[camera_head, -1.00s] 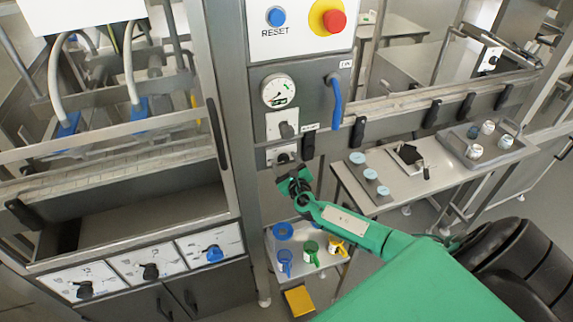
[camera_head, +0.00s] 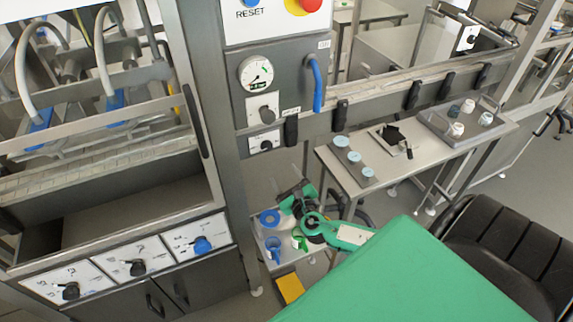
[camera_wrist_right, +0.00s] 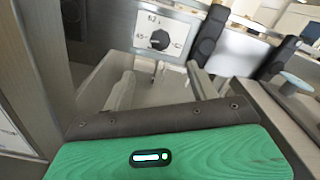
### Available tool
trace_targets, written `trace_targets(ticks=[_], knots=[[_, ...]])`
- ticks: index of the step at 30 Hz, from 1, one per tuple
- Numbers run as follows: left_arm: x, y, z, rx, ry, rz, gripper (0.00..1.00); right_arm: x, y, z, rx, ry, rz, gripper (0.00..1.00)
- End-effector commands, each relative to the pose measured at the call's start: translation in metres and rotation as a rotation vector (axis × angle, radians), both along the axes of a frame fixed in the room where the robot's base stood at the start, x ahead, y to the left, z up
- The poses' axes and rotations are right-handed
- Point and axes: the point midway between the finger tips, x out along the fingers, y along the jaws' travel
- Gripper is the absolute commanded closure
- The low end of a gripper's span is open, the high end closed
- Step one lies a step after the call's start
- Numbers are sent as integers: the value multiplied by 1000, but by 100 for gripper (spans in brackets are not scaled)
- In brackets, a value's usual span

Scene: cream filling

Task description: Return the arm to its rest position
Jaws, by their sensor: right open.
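My right arm is green and comes in from the lower right in the head view. Its gripper (camera_head: 292,190) is in front of the grey control panel's post, above the small low shelf with cups. In the right wrist view the two fingers of the right gripper (camera_wrist_right: 160,88) stand apart with nothing between them. A black knob on a white plate (camera_wrist_right: 159,39) shows beyond the fingers. My left gripper is not in view.
A control panel (camera_head: 283,75) with gauge, knobs and blue handle stands behind the gripper. A side table (camera_head: 405,172) is to the right. A yellow pedal (camera_head: 290,288) is below.

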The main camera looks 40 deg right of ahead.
Motion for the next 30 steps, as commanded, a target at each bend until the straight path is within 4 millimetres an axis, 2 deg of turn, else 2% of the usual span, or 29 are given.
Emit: trace_targets(ticks=[19,22,26,30], knots=[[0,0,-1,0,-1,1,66,-5,1,1,0,-1,0,41],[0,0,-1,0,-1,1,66,-8,3,0,41,-5,-11,41],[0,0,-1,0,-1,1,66,-23,10,0,302,-34,-94,41],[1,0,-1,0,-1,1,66,-59,21,-6,822,-96,-293,41]])
